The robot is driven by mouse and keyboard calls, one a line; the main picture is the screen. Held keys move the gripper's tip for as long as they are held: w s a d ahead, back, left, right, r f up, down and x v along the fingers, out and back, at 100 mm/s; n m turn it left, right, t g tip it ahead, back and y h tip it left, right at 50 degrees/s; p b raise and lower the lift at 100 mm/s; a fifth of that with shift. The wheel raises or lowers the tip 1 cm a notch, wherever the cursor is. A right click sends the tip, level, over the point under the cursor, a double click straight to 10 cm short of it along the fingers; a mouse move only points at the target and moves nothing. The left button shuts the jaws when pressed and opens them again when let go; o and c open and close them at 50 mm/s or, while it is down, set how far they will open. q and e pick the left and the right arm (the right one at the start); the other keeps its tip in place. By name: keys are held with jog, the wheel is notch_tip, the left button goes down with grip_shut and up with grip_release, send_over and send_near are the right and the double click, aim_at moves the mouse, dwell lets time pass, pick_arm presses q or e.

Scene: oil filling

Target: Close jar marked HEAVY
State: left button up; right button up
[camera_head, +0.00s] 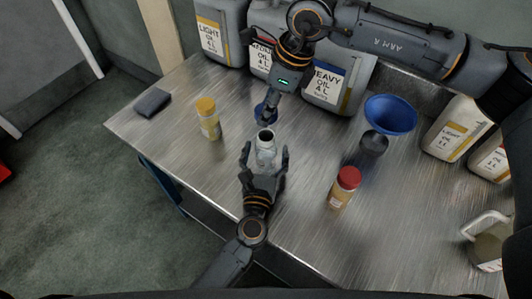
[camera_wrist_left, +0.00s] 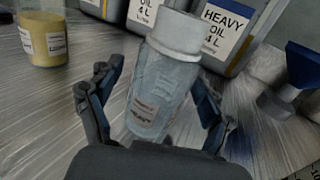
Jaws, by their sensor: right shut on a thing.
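A clear, uncapped jar (camera_head: 265,153) stands upright near the table's front edge, its mouth open at the top. My right gripper (camera_head: 268,115) is shut on a blue lid (camera_head: 262,112), just behind and above the jar's mouth in the head view. The lid is partly hidden by the fingers.
A yellow-lidded jar (camera_head: 208,119) stands left and a red-lidded jar (camera_head: 343,188) right. A blue funnel (camera_head: 390,114) sits on a dark holder (camera_head: 373,144). Behind is a HEAVY oil can (camera_head: 338,85) among several cans. A dark block (camera_head: 152,102) lies far left.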

aim_at(266, 135)
pick_arm(q)
grip_shut()
pick_arm(e)
jog(key=shift+f, duration=2.45)
jog(key=shift+f, duration=0.9)
jog(key=shift+f, duration=0.55)
